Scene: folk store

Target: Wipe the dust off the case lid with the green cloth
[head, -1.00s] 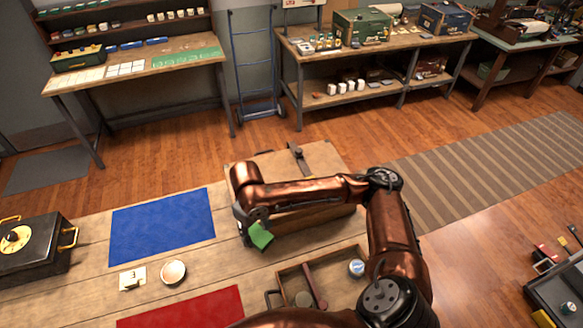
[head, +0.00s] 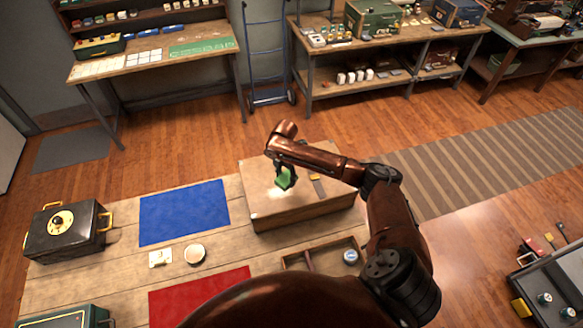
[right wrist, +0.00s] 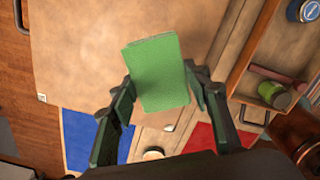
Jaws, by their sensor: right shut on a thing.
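The case (head: 300,218) is a brown box on the far side of the wooden table, with a tan, dusty-looking lid (head: 258,176). A paler patch shows on the lid near the cloth. My right gripper (head: 284,174) is above the lid, shut on the green cloth (head: 287,180). In the right wrist view the folded cloth (right wrist: 157,75) sits between the two fingers, over the lid (right wrist: 75,60). I cannot tell whether the cloth touches the lid. My left gripper is not in view.
A tray (head: 345,243) with a blue-lidded jar (head: 350,256) lies in front of the case. A blue mat (head: 184,212), a red mat (head: 200,295), a small round dish (head: 194,253) and a black case (head: 68,230) are to the left.

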